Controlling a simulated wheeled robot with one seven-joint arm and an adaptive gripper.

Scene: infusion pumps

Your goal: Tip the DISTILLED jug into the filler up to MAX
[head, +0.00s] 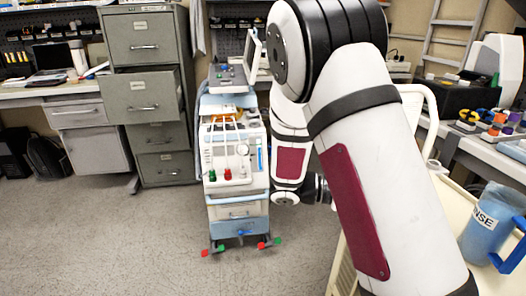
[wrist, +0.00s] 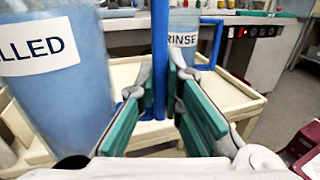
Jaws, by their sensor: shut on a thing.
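The DISTILLED jug (wrist: 55,90) is blue with a white label; only "LLED" shows, at the left of the wrist view. Its upright blue handle (wrist: 160,50) stands between the green finger pads of my gripper (wrist: 172,90), which is shut on it. The jug looks upright, at or just above a cream cart top; I cannot tell if it touches. In the head view my arm hides the gripper and this jug. A white and light-blue wheeled machine (head: 235,165) stands left of my arm, with a narrow blue gauge (head: 260,156) on its front. The filler opening and MAX mark are too small to make out.
A blue RINSE jug (head: 490,225) stands on the cream cart (head: 450,205) at right; it also shows beyond my gripper in the wrist view (wrist: 183,40). A grey filing cabinet (head: 145,90) with a drawer pulled out stands left. Floor before the machine is clear.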

